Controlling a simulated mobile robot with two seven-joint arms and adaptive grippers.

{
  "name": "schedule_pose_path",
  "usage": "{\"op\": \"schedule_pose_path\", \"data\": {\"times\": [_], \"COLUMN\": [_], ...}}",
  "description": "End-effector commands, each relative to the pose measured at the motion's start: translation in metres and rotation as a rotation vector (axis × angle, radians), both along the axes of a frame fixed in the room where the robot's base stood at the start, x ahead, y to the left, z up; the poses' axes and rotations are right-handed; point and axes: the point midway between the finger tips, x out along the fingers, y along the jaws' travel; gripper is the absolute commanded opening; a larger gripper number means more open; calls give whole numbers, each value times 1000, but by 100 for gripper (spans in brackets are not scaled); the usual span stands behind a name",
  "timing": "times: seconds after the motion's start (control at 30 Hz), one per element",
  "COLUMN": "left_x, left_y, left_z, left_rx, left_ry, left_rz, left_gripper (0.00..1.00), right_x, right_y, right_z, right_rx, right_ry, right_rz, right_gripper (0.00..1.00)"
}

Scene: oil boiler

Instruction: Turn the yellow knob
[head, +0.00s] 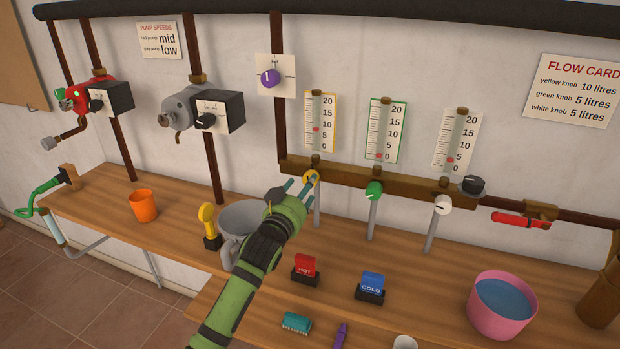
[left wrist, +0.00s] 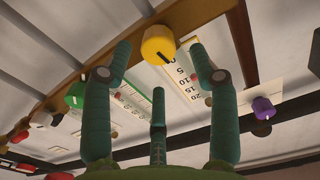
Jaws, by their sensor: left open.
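The yellow knob (head: 311,178) sits on the wooden rail below the yellow-framed gauge (head: 320,122), whose red marker is near the middle of its scale. My left gripper (head: 298,186) reaches up to it from the front, its fingers at the knob's left side and partly covering it. In the left wrist view the yellow knob (left wrist: 158,45) with its dark pointer line is ahead of the spread fingers (left wrist: 160,62), apparently not clasped. The left gripper is open. My right gripper is not seen.
The green knob (head: 373,190) and white knob (head: 442,204) are to the right on the same rail. Below are a grey funnel-like vessel (head: 240,215), a yellow-handled lever (head: 207,222), red HOT (head: 305,266) and blue COLD (head: 372,284) switches. A pink water bucket (head: 502,304) stands right.

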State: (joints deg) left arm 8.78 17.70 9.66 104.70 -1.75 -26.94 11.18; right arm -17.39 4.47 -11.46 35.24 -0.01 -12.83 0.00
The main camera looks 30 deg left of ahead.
Motion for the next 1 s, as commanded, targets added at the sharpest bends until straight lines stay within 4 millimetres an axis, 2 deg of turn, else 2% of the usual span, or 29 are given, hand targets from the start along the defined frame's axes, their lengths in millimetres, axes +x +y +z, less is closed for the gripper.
{"op": "schedule_pose_path", "data": {"times": [0.07,0.17,0.3,0.5,0.67,0.7,0.77,0.8,1.0], "left_x": [12,25,36,40,40,40,40,40,40], "left_y": [3,6,9,10,9,9,9,9,10], "left_z": [2,1,1,0,0,0,0,0,0], "left_rx": [0,0,0,1,1,1,1,1,1], "left_ry": [-1,0,0,0,0,0,1,0,0], "left_rz": [1,1,0,0,0,0,0,0,0], "left_gripper": [60,60,60,60,60,44,20,4,3], "right_x": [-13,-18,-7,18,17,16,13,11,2], "right_y": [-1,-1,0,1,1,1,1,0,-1], "right_z": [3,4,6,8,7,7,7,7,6], "right_rx": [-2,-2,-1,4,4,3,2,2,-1], "right_ry": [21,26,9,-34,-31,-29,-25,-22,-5], "right_rz": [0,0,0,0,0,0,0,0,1], "right_gripper": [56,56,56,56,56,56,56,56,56]}}
